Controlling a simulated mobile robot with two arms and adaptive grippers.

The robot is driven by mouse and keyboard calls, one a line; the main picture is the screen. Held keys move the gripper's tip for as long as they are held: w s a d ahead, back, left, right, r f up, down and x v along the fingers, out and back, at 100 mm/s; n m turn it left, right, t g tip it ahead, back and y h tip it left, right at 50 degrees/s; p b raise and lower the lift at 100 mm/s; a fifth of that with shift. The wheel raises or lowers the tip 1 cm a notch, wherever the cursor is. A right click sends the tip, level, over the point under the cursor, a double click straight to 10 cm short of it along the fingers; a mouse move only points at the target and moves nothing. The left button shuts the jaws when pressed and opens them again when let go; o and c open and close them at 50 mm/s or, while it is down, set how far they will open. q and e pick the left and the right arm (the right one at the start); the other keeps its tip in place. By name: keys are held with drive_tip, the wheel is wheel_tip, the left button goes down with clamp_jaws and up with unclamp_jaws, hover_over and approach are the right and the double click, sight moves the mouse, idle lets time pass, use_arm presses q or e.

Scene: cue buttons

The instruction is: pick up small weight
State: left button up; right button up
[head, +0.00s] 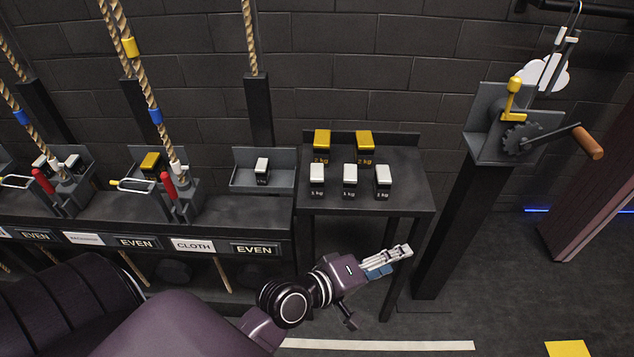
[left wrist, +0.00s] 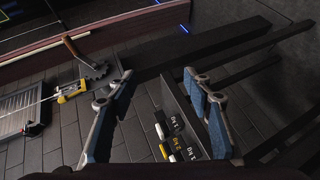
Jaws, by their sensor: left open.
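Three small white-topped weights marked 1 kg stand in a front row on a dark side table (head: 424,192): left (head: 317,181), middle (head: 350,181) and right (head: 383,182). Two yellow-topped weights marked 2 kg, left (head: 321,146) and right (head: 364,147), stand behind them. My left gripper (head: 400,254) is in front of and below the tabletop, apart from the weights. It is open and empty. In the left wrist view its fingers (left wrist: 158,76) are spread, with several weights (left wrist: 176,140) beyond, partly cut off by the right finger. My right gripper is not in view.
A grey tray (head: 245,184) left of the side table holds another white-topped weight (head: 262,170). Ropes and red-handled levers (head: 167,186) are further left. A crank mechanism (head: 522,138) on a dark post (head: 452,240) stands right. The floor at right is mostly clear.

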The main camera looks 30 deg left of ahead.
use_arm(q)
drive_tip(key=w+a+r+n+t+y, duration=0.3)
drive_tip(key=w+a+r+n+t, duration=0.25)
drive_tip(key=n, duration=0.35)
drive_tip(key=n+g+y, duration=0.3)
drive_tip(key=n+y, duration=1)
drive_tip(key=n, duration=1)
approach(317, 170)
drive_tip(key=x, duration=0.2)
drive_tip(key=shift+w+a+r, duration=0.1)
drive_tip(key=shift+w+r, duration=0.1)
drive_tip(key=shift+w, duration=0.05)
drive_tip(key=x, duration=0.2)
drive_tip(key=p+x, duration=0.1)
drive_tip(key=x, duration=0.4)
drive_tip(key=shift+w+a+f+p, duration=0.1)
drive_tip(key=shift+a+f+p, duration=0.05)
drive_tip(key=shift+f+p, duration=0.2)
drive_tip(key=shift+c, duration=0.2)
clamp_jaws()
